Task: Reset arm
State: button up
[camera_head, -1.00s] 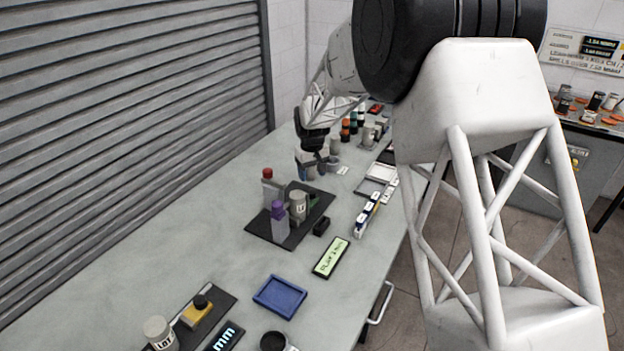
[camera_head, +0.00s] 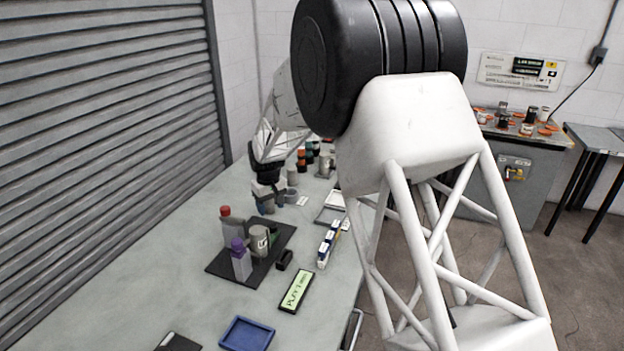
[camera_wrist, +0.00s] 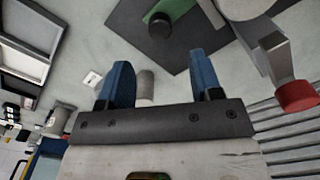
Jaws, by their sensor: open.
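My gripper (camera_wrist: 158,88) shows in the wrist view with its two blue fingers spread apart, open and with nothing gripped. A grey cylinder (camera_wrist: 146,85) shows behind the gap, beside the left finger; I cannot tell its distance. In the head view my gripper (camera_head: 268,188) hangs low over the far part of the table (camera_head: 150,270), beyond a dark mat. My own arm hides much of the table's right side.
The dark mat (camera_head: 222,268) holds a red-capped bottle (camera_head: 229,228), a purple-capped bottle (camera_head: 241,262) and a grey jar (camera_head: 259,241). A green display (camera_head: 296,291) and a blue tray (camera_head: 246,334) lie nearer. A shutter (camera_head: 100,130) borders the left. A bench (camera_head: 515,165) stands at right.

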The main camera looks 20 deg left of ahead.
jog(key=s+d+r+m, duration=0.1)
jog(key=d+r, duration=0.6)
jog(key=d, duration=0.4)
jog(key=s+d+r+m, duration=0.1)
jog(key=d+r+m, duration=0.1)
jog(key=d+r, duration=0.6)
jog(key=s+d+r+m, duration=0.1)
jog(key=s+d+r, duration=0.15)
jog(key=d, duration=0.45)
jog(key=s+d+r+m+t, duration=0.1)
jog(key=s+d, duration=0.2)
jog(key=d, duration=0.3)
jog(key=s+d+r, duration=0.2)
jog(key=d, duration=0.5)
jog(key=s+d+r+m+t, duration=0.1)
jog(key=s+d+r+m, duration=0.2)
jog(key=s+d, duration=1.15)
jog(key=s+d+f+m, duration=0.1)
jog(key=s+d, duration=0.3)
jog(key=s, duration=0.3)
jog(key=s+d+f+m, duration=0.2)
jog(key=s+d, duration=0.3)
jog(key=s, duration=0.3)
jog(key=shift+s+f+t, duration=0.25)
jog(key=shift+f+t, duration=0.05)
